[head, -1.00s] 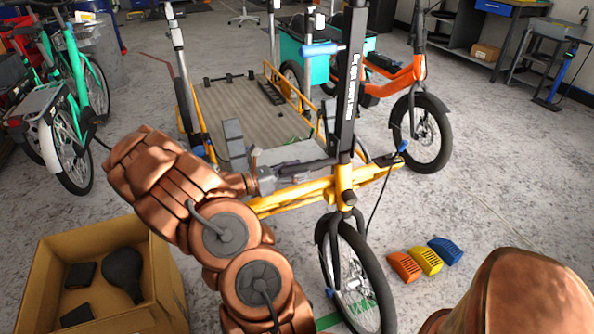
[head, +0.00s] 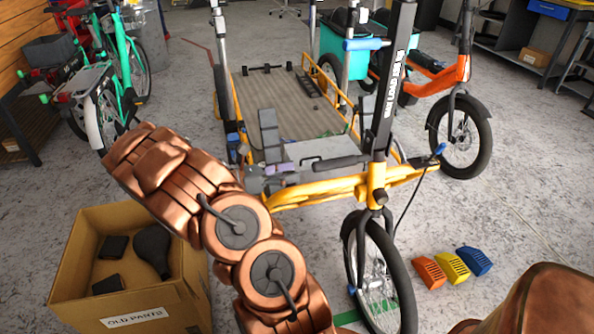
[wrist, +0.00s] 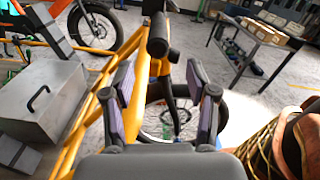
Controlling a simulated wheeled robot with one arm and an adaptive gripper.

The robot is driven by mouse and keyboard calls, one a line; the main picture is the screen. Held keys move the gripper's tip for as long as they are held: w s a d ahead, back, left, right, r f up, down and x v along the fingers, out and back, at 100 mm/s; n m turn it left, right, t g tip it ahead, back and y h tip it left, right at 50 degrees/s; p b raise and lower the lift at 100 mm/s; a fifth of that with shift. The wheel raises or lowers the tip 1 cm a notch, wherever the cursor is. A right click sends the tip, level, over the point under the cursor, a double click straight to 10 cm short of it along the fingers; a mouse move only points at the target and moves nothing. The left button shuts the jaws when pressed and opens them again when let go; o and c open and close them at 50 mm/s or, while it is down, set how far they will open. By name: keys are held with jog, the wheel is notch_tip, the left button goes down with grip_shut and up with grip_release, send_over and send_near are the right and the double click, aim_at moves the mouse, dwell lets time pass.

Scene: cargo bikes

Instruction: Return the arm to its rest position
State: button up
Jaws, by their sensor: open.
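My arm is copper-coloured and bends across the lower left of the head view, with its wrist pointing toward the yellow cargo bike (head: 318,189). My gripper (head: 281,168) is beside the bike's grey box and yellow frame in that view, small and partly hidden by my own arm. In the wrist view my gripper (wrist: 163,108) shows two dark fingers with purple pads, spread apart. Nothing is held between them. The yellow frame, black handlebar part and front wheel of the bike show beyond the fingers. I cannot tell whether a finger touches the bike.
A cardboard box (head: 140,312) marked "OLD PARTS" holds dark parts at the lower left. An orange bike (head: 460,125) stands behind right, green bikes (head: 115,85) left. Floor between is clear.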

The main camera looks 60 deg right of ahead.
dwell(0.6)
jog(key=s+a+r+m+t+y, duration=0.1)
jog(key=s+a+m+t+y, duration=0.25)
jog(key=a, duration=0.95)
jog(key=s+a+r+m+t+y, duration=0.1)
jog(key=s+a+m+t+y, duration=0.3)
jog(key=a, duration=0.8)
jog(key=s+a+r+m+t+y, duration=0.2)
jog(key=s+a+m+y, duration=0.3)
jog(key=a, duration=0.8)
jog(key=s+p+v, duration=0.2)
jog(key=p+v, duration=0.9)
jog(key=s+d+r+p+v, duration=0.1)
jog(key=s+p+v, duration=0.2)
jog(key=p+v, duration=0.9)
jog(key=shift+s+a+r+n+t+y, duration=0.2)
jog(key=shift+s+r+n+t+y, duration=0.15)
jog(key=shift+s+n+t, duration=0.1)
jog(key=shift+f, duration=0.15)
